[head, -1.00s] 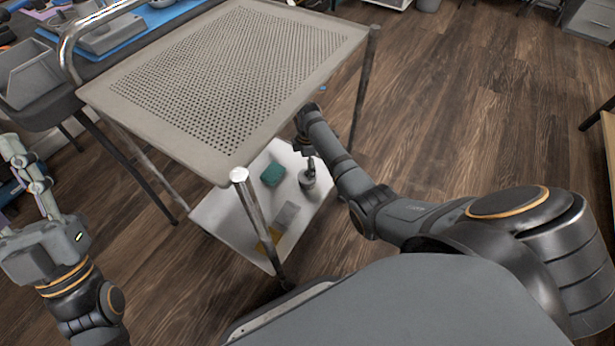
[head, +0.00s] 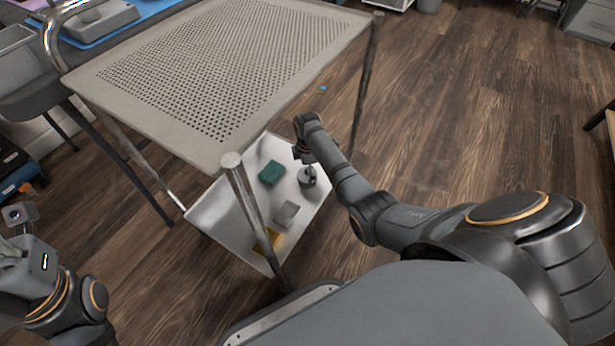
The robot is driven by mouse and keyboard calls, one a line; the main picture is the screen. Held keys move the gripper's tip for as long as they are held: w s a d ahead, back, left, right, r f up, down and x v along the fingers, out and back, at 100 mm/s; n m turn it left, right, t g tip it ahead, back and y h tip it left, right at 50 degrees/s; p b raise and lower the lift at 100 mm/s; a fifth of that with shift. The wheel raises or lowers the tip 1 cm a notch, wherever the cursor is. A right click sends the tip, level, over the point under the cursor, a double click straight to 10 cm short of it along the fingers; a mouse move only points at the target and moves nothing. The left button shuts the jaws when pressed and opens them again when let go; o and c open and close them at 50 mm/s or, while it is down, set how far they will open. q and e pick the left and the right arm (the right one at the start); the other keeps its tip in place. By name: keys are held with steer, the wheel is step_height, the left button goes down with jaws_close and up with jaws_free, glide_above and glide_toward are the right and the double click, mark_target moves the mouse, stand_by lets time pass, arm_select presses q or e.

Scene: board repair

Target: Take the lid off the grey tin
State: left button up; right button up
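The small round grey tin (head: 307,181) stands on the white lower shelf (head: 215,213) of a metal cart. My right gripper (head: 308,168) points down at the top of the tin, at or just above it. Its fingers are small and dark here, so I cannot tell whether they grip the lid. The lid cannot be made out apart from the tin. My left gripper (head: 22,217) is at the left edge, well away from the cart, with its fingers only partly visible.
A teal block (head: 271,172), a grey block (head: 286,213) and a yellow item (head: 267,241) share the lower shelf. The cart's perforated top (head: 205,80) overhangs it, and a front post (head: 250,205) stands near. Wooden floor (head: 480,120) is open at right.

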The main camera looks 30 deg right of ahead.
steer(key=shift+r, duration=0.1)
steer(key=c, duration=1.5)
steer(key=shift+s, duration=0.1)
steer(key=shift+c, duration=0.8)
